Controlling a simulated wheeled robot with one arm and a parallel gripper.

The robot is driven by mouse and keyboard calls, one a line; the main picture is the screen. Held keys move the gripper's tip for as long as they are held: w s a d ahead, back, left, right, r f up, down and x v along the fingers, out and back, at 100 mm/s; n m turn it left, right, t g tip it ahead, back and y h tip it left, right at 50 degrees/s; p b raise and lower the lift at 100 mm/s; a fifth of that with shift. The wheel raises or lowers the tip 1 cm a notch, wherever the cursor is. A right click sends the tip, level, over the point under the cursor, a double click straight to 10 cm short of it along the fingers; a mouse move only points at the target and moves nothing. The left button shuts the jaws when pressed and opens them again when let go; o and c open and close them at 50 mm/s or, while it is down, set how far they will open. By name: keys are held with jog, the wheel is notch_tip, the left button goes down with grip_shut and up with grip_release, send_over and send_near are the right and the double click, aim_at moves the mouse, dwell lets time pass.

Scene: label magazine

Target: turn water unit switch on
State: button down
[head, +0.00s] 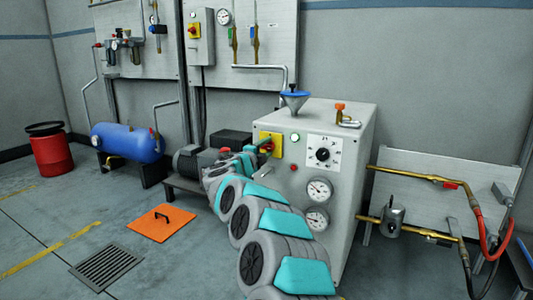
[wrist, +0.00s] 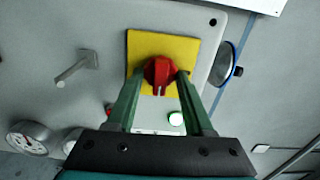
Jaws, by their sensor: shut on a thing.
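The water unit (head: 340,190) is a pale grey cabinet in the middle of the head view. Its switch is a red rotary knob (wrist: 159,72) on a yellow square plate (wrist: 141,45) in the wrist view. The plate also shows at the unit's upper left front in the head view (head: 276,139). My gripper (wrist: 158,80) is shut on the red knob, one green finger on each side. In the head view my arm reaches up to the plate and hides most of the knob.
The unit's front also carries gauges (head: 319,190), a dial (head: 323,153) and a green lamp (head: 295,138). A blue funnel (head: 294,97) stands on top. An orange floor plate (head: 161,222) lies left of my arm. Brass pipes (head: 408,176) are at right.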

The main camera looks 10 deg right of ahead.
jog(key=shift+f+m, duration=0.1)
jog(key=shift+m, duration=0.2)
dwell(0.4)
jog(key=shift+c, duration=1.5)
grip_release()
jog(key=shift+s, duration=0.1)
jog(key=v, duration=0.7)
jog(key=shift+s+a, duration=0.2)
jog(key=shift+a, duration=0.05)
